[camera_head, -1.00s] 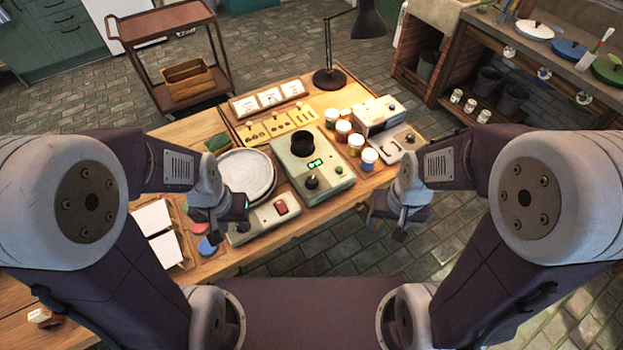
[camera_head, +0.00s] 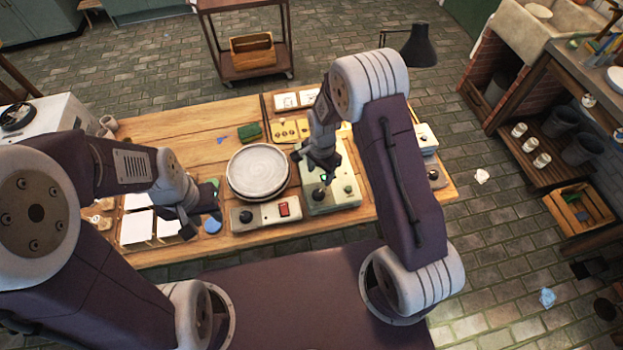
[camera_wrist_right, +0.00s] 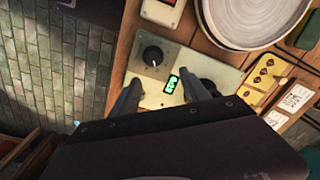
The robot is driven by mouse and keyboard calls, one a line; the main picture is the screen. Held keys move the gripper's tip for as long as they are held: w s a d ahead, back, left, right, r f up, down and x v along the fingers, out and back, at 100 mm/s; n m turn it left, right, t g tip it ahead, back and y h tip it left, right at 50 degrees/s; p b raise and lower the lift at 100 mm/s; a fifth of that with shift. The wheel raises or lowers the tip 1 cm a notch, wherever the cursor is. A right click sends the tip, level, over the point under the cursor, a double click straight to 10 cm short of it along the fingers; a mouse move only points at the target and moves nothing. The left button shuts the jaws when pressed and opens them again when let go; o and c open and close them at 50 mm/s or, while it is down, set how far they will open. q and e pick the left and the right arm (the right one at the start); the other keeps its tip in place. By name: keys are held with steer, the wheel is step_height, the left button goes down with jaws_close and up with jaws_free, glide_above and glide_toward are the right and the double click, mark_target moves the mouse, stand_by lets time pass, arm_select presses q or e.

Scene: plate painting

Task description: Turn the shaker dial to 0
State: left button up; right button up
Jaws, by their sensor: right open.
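The shaker (camera_head: 346,200) is a pale green box on the table, right of the plate. It also shows in the right wrist view (camera_wrist_right: 148,94), with a black round dial (camera_wrist_right: 153,55) that has a light mark, and a lit green display (camera_wrist_right: 172,84) too small to read surely. In the head view the dial (camera_head: 318,194) is a small dark knob on its front. My right gripper (camera_wrist_right: 160,80) is open and empty above the shaker, its fingers either side of the display, the dial just beyond the tips. My left gripper (camera_head: 188,230) hangs near the table's front edge, its jaws unclear.
A stack of round plates (camera_head: 258,170) sits left of the shaker. A control box with a red switch (camera_head: 283,209) stands in front of the plates. A lamp (camera_head: 419,46) rises behind my right arm. The jars seen before are hidden by that arm. Bare wood (camera_head: 185,120) lies at the table's back left.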

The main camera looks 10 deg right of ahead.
mark_target(318, 193)
steer(key=shift+s+a+f, duration=0.2)
steer(key=shift+s+a, duration=0.25)
steer(key=shift+s, duration=0.35)
step_height(318, 193, down, 8)
steer(key=shift+w+d+f+p, duration=0.1)
steer(key=shift+d+f+p, duration=0.1)
steer(key=shift+p, duration=0.75)
steer(key=shift+a+f, duration=0.15)
steer(key=shift+f, duration=0.05)
arm_select(q)
steer(key=r, duration=0.2)
steer(key=shift+s+a+r, duration=0.1)
steer(key=shift+a+r, duration=0.15)
steer(key=shift+r, duration=0.05)
arm_select(e)
jaws_close()
